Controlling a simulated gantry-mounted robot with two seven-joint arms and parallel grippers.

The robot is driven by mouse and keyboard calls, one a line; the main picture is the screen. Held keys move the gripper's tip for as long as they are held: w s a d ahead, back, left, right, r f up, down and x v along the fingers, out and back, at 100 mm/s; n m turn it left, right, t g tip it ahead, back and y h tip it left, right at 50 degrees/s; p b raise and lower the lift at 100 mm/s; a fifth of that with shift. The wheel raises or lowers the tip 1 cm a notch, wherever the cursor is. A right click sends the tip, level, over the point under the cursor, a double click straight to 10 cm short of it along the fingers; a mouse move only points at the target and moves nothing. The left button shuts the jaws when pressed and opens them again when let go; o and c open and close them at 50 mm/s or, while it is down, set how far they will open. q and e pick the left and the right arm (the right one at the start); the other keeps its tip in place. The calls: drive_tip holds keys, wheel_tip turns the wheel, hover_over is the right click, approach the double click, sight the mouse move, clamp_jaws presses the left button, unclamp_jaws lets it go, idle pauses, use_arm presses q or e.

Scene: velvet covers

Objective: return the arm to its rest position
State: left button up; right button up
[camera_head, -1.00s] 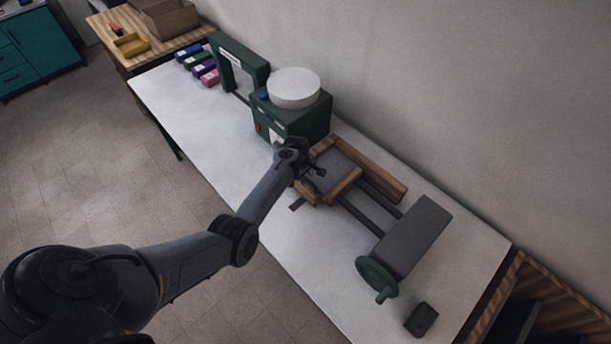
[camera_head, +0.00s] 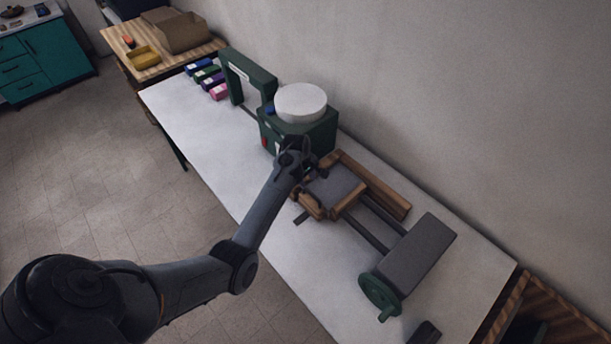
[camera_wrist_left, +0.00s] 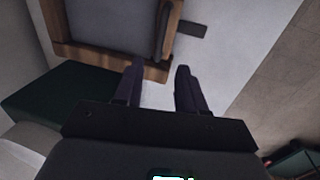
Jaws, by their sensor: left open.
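My left arm reaches in from the lower left in the head view. My left gripper (camera_head: 305,165) is over the bench, between the green machine (camera_head: 297,132) with a white round top and the wooden-framed grey pad (camera_head: 335,189). In the left wrist view my left gripper (camera_wrist_left: 158,82) shows two dark fingers, apart, with nothing between them. The wooden frame (camera_wrist_left: 100,58) lies just beyond the fingertips in that view. I cannot tell whether a finger touches it. My right gripper does not show.
The white bench (camera_head: 208,140) runs diagonally, with open surface at its left. A green arch (camera_head: 250,75), several coloured small boxes (camera_head: 212,82), a grey block (camera_head: 420,252) and a green handwheel (camera_head: 380,294) stand on it. A wooden table (camera_head: 118,45) holds a cardboard box (camera_head: 184,33).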

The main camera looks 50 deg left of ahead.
use_arm(q)
drive_tip(key=shift+s+r, duration=0.15)
drive_tip(key=shift+r, duration=0.6)
drive_tip(key=s+d+f+g+p, duration=0.1)
drive_tip(key=s+f+p, duration=0.1)
drive_tip(key=s+f, duration=0.3)
drive_tip(key=s+f+g+p, duration=0.1)
drive_tip(key=s+f+g, duration=0.15)
drive_tip(key=s, duration=0.45)
drive_tip(key=s+d+r+m+y+p, duration=0.15)
drive_tip(key=s+d+m+p, duration=0.35)
drive_tip(key=s, duration=0.7)
drive_tip(key=s+d+r+m+t, duration=0.1)
drive_tip(key=s+d+r+m, duration=0.25)
drive_tip(key=d+r, duration=0.2)
drive_tip(key=s+d+r+m+t, duration=0.1)
drive_tip(key=s+d+r+m, duration=0.25)
drive_tip(key=d, duration=0.35)
drive_tip(key=w+d+r+m+t+h, duration=0.1)
drive_tip(key=w+d+r+m+t, duration=0.1)
drive_tip(key=d+r+m, duration=0.3)
wheel_tip(320, 180, up, 6)
drive_tip(key=m+t+p, duration=0.1)
drive_tip(key=m, duration=0.2)
drive_tip(key=shift+w+d+h, duration=0.3)
drive_tip(key=shift+d+h, duration=0.05)
drive_tip(key=shift+d, duration=0.05)
